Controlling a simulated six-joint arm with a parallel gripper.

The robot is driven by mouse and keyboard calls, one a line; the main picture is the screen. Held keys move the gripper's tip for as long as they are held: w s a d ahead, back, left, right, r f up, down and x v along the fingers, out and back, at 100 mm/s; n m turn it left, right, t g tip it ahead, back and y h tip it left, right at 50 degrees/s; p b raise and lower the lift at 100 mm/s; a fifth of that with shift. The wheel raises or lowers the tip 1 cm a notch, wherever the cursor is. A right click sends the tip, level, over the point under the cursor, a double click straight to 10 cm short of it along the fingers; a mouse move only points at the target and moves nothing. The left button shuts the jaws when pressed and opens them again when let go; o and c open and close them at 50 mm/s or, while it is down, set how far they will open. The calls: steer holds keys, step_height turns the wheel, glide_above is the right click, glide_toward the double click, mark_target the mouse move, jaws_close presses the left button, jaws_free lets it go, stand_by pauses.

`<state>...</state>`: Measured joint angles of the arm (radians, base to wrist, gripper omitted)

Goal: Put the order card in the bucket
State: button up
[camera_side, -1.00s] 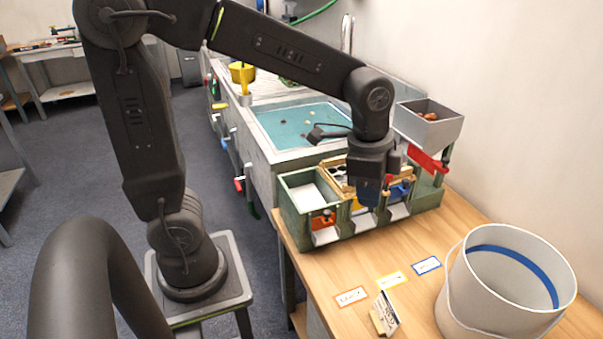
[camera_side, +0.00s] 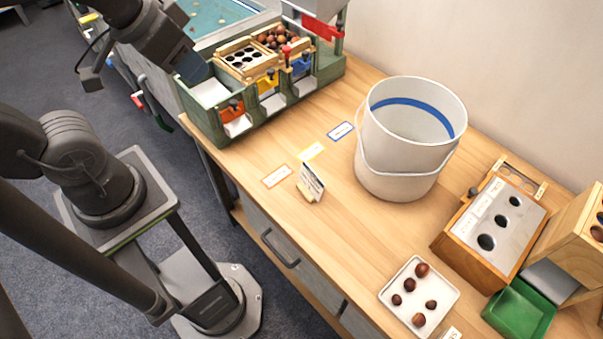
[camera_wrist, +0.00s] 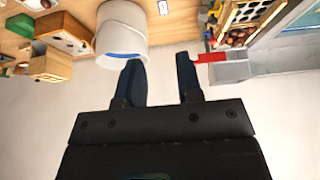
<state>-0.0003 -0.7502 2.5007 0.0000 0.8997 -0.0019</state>
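The order card (camera_side: 314,179) stands tilted in a small wooden holder (camera_side: 303,195) on the table, in front of the flat labels in the side view. The white bucket (camera_side: 398,165), with a blue band inside and a wire handle, stands upright to the right of the card. The bucket also shows at the top of the wrist view (camera_wrist: 121,22). My gripper (camera_side: 192,68) is near the left end of the green bin unit, away from card and bucket. In the wrist view its two dark fingers (camera_wrist: 161,75) are apart with nothing between them.
Flat labels bordered orange (camera_side: 276,176), yellow (camera_side: 312,152) and blue (camera_side: 340,131) lie between card and bins. The green bin unit (camera_side: 211,121) stands at the back. A tray of chestnuts (camera_side: 391,293), a wooden box with holes (camera_side: 472,250) and a green tray (camera_side: 519,312) are at right.

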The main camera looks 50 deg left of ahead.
steer(key=w+d+f+n+g, duration=0.1)
steer(key=w+d+n+g, duration=0.15)
steer(key=w+n, duration=0.35)
steer(key=n+g, duration=0.6)
steer(key=n, duration=0.4)
glide_above(312, 178)
steer(key=w, duration=0.4)
step_height(312, 178, down, 21)
steer(key=x, duration=1.4)
steer(key=shift+s+r, duration=0.15)
steer(key=shift+s, duration=0.1)
steer(key=shift+f, duration=0.2)
steer(key=shift+c, duration=0.3)
jaws_close()
